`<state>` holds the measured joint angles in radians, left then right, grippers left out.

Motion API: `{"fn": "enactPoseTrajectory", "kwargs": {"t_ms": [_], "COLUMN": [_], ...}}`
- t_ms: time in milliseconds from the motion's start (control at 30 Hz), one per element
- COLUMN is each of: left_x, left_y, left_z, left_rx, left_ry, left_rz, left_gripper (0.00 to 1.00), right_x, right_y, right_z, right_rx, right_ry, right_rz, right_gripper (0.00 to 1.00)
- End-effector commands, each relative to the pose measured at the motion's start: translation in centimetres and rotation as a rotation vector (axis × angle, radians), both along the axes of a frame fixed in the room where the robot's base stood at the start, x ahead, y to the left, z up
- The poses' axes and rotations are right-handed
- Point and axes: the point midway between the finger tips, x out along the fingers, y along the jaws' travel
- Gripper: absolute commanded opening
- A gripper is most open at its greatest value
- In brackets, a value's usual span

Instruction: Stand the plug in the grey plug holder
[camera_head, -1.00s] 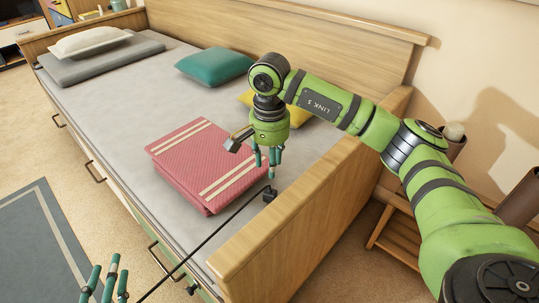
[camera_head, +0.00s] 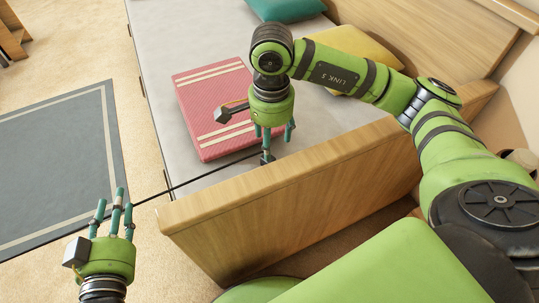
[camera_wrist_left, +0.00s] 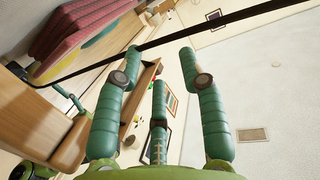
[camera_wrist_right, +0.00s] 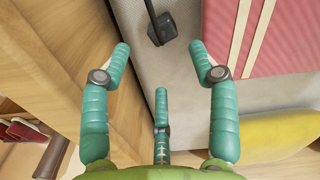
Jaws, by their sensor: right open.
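The black plug (camera_head: 267,159) lies on the grey mattress near the bed's wooden end board, with a thin black cable running off to the left. In the right wrist view the plug (camera_wrist_right: 162,28) lies beyond the fingertips, between them in the picture. My right gripper (camera_head: 272,137) points down above the plug, open, with nothing between its fingers. My left gripper (camera_head: 115,207) is open and empty at lower left, fingers pointing up. The cable (camera_wrist_left: 170,37) crosses in front of its fingertips in the left wrist view. I see no grey plug holder in any view.
A folded red striped blanket (camera_head: 215,110) lies beside the plug. The wooden end board (camera_head: 290,190) stands close to my right gripper. A yellow cushion (camera_head: 368,58) and a teal cushion (camera_head: 285,8) are further back. A grey-blue rug (camera_head: 60,160) covers the floor at left.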

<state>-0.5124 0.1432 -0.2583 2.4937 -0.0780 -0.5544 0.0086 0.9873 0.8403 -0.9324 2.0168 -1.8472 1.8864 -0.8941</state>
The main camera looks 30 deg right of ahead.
Motion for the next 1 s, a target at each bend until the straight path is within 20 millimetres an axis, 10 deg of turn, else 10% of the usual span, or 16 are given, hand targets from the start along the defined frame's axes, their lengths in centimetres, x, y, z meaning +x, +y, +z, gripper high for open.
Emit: {"fn": "enactPoseTrajectory", "kwargs": {"t_ms": [1000], "left_x": [-2.7], "left_y": [-3.1], "left_z": [12.1], "left_rx": [-0.167], "left_ry": [-0.625], "left_rz": [-0.108], "left_gripper": [0.4], "right_x": [0.5], "right_y": [0.2], "right_z": [-6.8], "right_rx": [0.001], "right_ry": [0.0], "right_rz": [0.001], "right_gripper": [0.61]}}
